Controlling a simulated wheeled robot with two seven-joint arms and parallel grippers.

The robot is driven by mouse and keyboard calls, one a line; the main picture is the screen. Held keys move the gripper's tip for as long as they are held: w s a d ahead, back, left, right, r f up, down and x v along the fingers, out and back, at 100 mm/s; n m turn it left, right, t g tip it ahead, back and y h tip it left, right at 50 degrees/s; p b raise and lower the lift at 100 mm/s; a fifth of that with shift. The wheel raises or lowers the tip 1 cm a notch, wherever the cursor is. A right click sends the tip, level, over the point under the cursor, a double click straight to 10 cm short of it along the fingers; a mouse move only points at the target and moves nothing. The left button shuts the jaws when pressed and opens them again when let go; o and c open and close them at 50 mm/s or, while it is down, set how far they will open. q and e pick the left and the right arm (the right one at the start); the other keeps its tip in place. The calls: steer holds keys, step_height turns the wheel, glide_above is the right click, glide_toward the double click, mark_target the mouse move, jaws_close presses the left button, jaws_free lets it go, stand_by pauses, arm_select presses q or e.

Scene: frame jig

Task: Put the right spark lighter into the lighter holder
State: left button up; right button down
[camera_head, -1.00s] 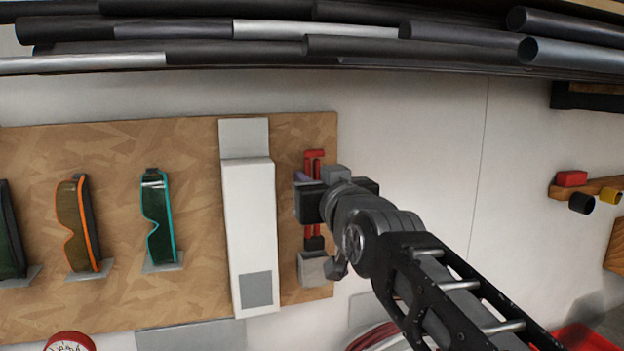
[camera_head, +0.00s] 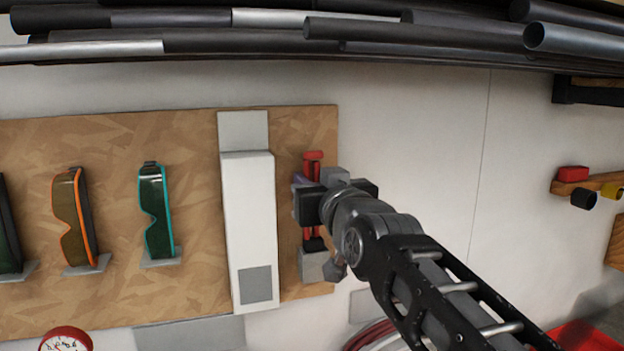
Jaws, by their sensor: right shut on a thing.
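The red spark lighter (camera_head: 313,161) is upright against the right edge of the wooden board. My right gripper (camera_head: 314,203) is shut on its middle, and red parts show above and below the fingers. A grey block (camera_head: 313,263), which looks like the lighter holder, sits right below the lighter's dark lower end. Whether that end is inside the block or just above it, I cannot tell. The gripper hides the lighter's middle. My left gripper is not in view.
A tall white box (camera_head: 249,225) stands close to the left of the lighter. Goggles (camera_head: 156,213) hang further left on the board (camera_head: 200,280). Pipes (camera_head: 420,40) run across the top.

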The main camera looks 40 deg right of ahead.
steer(key=shift+f+b, duration=0.55)
steer(key=shift+f, duration=0.35)
steer(key=shift+f+b, duration=1)
steer(key=shift+b, duration=0.1)
steer(key=shift+f+b, duration=0.75)
steer(key=shift+b, duration=0.15)
steer(key=c, duration=1.1)
jaws_free()
